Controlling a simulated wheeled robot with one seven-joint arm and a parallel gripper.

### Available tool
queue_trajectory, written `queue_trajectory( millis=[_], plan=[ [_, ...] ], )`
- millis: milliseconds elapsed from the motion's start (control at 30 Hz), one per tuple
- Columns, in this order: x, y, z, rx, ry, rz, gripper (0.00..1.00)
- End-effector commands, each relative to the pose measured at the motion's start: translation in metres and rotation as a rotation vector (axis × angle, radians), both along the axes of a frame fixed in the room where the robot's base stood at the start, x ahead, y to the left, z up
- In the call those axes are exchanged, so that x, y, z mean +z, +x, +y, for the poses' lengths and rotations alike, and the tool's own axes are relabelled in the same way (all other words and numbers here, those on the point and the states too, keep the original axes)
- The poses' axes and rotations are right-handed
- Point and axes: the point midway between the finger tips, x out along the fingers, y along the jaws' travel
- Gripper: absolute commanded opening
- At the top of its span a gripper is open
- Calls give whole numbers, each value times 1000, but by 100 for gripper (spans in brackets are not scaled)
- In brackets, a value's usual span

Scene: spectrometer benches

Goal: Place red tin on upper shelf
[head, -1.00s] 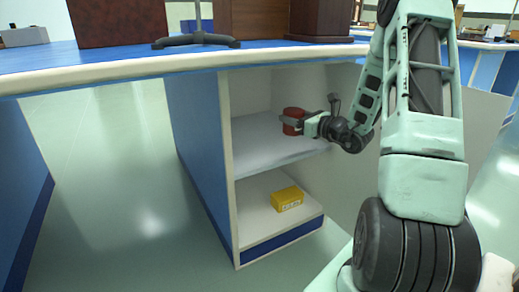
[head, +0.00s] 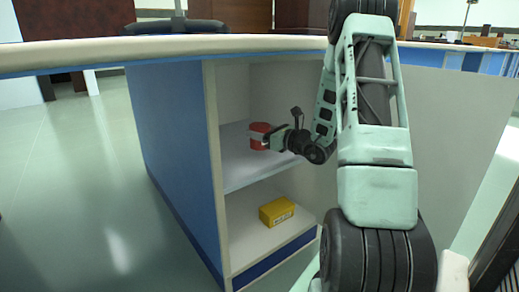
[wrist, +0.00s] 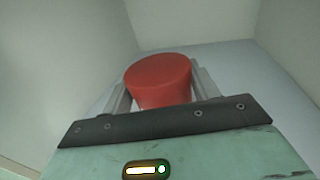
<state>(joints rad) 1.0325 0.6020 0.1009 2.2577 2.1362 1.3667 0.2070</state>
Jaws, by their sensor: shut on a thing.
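The red tin (head: 259,136) is inside the open cabinet, at the upper shelf (head: 240,172). My gripper (head: 264,139) reaches in from the right, shut on the tin. In the wrist view the red tin (wrist: 158,78) appears upright between the two grey fingers of my gripper (wrist: 160,88). The tin's lower part is hidden by the gripper body there, so I cannot tell whether its base touches the shelf.
A yellow box (head: 277,211) lies on the lower shelf. The cabinet's blue side wall (head: 175,150) is left of the opening, and the bench top (head: 150,50) runs above it. The upper shelf around the tin looks clear.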

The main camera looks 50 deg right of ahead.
Motion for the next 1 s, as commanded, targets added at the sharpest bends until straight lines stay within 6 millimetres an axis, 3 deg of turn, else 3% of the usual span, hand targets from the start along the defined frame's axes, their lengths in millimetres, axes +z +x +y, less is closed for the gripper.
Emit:
queue_trajectory(
  millis=[233,633,667,700,1000],
  plan=[
    [-35,0,0,0,1,0,34],
    [-38,0,0,0,0,-1,34],
    [-37,0,0,0,-1,0,68],
    [-36,0,0,0,0,0,79],
    [-35,0,0,0,0,0,81]
  ],
)
